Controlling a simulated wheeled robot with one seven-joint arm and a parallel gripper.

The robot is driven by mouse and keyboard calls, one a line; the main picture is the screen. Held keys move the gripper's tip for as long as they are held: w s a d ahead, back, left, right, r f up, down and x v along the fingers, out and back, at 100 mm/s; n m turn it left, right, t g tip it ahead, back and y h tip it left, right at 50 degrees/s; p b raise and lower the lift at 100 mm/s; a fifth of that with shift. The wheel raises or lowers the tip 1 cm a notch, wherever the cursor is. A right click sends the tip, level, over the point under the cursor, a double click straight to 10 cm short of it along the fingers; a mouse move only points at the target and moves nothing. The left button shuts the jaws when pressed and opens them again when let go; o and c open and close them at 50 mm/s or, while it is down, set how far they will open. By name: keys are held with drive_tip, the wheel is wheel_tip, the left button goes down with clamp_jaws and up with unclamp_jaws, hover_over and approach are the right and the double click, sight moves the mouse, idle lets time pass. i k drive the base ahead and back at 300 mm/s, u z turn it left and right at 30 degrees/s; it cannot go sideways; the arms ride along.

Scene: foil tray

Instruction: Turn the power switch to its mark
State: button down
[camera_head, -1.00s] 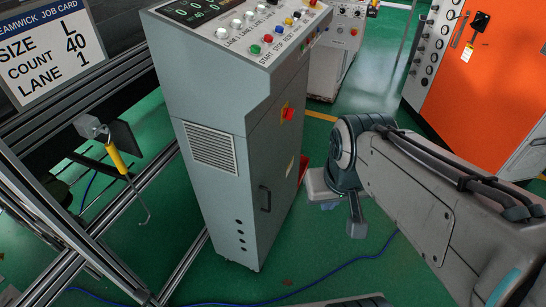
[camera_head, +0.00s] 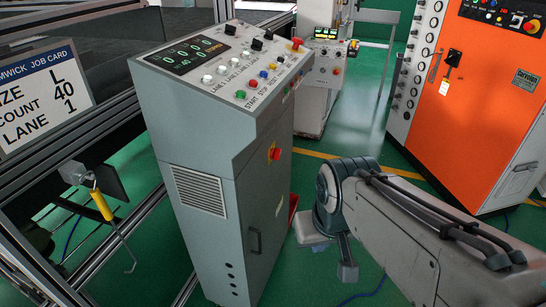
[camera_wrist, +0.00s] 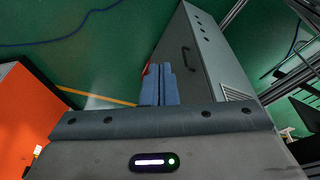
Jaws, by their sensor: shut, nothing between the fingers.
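The power switch (camera_head: 275,153) is a red rotary knob on a yellow plate, on the right-hand side face of the grey control cabinet (camera_head: 195,130). Its mark is too small to make out. My gripper (camera_head: 347,271) hangs low to the right of the cabinet, below the switch and apart from it. In the wrist view, its blue fingers (camera_wrist: 159,84) are together and empty. The cabinet (camera_wrist: 205,65) also shows in the wrist view, beyond the fingers; the switch is not visible there.
The cabinet has a black door handle (camera_head: 254,241) and a sloping panel of buttons on top. An aluminium frame with a job card (camera_head: 45,97) and a hanging yellow-handled hook (camera_head: 101,205) stands at left. An orange cabinet (camera_head: 480,110) stands at right. Green floor lies between.

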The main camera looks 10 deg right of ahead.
sight(275, 155)
drive_tip(key=k, duration=0.55)
drive_tip(key=z, duration=0.6)
drive_tip(key=i, duration=0.95)
drive_tip(key=u, duration=0.25)
